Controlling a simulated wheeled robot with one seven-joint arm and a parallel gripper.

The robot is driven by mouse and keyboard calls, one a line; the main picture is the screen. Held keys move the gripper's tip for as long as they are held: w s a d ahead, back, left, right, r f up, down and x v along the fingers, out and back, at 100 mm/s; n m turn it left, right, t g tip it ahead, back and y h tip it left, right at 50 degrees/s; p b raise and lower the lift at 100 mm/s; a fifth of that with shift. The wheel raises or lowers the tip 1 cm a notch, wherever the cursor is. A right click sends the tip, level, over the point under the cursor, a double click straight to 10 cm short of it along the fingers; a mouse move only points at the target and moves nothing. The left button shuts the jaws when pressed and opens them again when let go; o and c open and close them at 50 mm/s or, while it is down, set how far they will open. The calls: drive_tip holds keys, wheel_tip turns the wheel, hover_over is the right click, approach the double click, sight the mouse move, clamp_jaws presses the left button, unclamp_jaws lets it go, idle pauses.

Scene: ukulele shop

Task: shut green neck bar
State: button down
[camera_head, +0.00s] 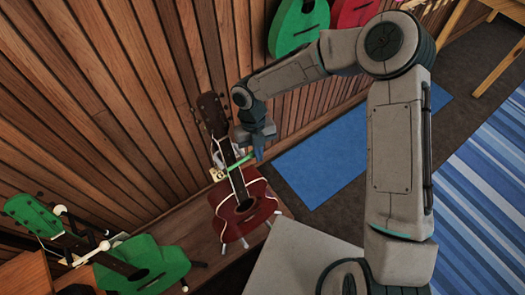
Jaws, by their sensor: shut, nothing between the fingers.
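The green neck bar (241,161) is a thin bar across the neck of a dark red ukulele (244,203), which stands upright on the wooden bench by the wall. The bar's right end is close to my gripper; I cannot tell whether they touch. My gripper (258,152) points down beside the right of the ukulele's neck, shut and empty. Part of the white stand (217,160) shows behind the neck; the rest of it is mostly hidden by the ukulele.
A green ukulele (150,265) leans on another white stand at lower left. Green (297,27) and red ukuleles hang on the plank wall above. A blue mat (335,150) lies on the floor to the right.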

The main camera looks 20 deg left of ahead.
wheel_tip(320, 180, up, 9)
drive_tip(key=shift+d, duration=0.4)
drive_tip(key=shift+f, duration=0.1)
drive_tip(key=w+d+r+m+t, duration=0.1)
drive_tip(key=d+r+m, duration=0.2)
drive_tip(key=d+m, duration=0.35)
drive_tip(key=w+d+r+m, duration=0.2)
drive_tip(key=d+r+m, duration=0.2)
drive_tip(key=d+m, duration=0.25)
drive_tip(key=w+d+r+m+t, duration=0.1)
drive_tip(key=d+r+m, duration=0.2)
drive_tip(key=d+m, duration=0.35)
drive_tip(key=s+d+r+m+t+y, duration=0.1)
drive_tip(key=d+m, duration=0.3)
drive_tip(key=m, duration=0.4)
drive_tip(key=s+d+r+m+t, duration=0.1)
drive_tip(key=s+d+r+m, duration=0.3)
drive_tip(key=m, duration=0.4)
drive_tip(key=s+d+r+m+t+y, duration=0.1)
drive_tip(key=s+d+r+m, duration=0.1)
drive_tip(key=d+m, duration=0.3)
drive_tip(key=shift+s+d+r+m+t+y, duration=0.35)
drive_tip(key=shift+s+m, duration=0.2)
drive_tip(key=shift+m, duration=1.3)
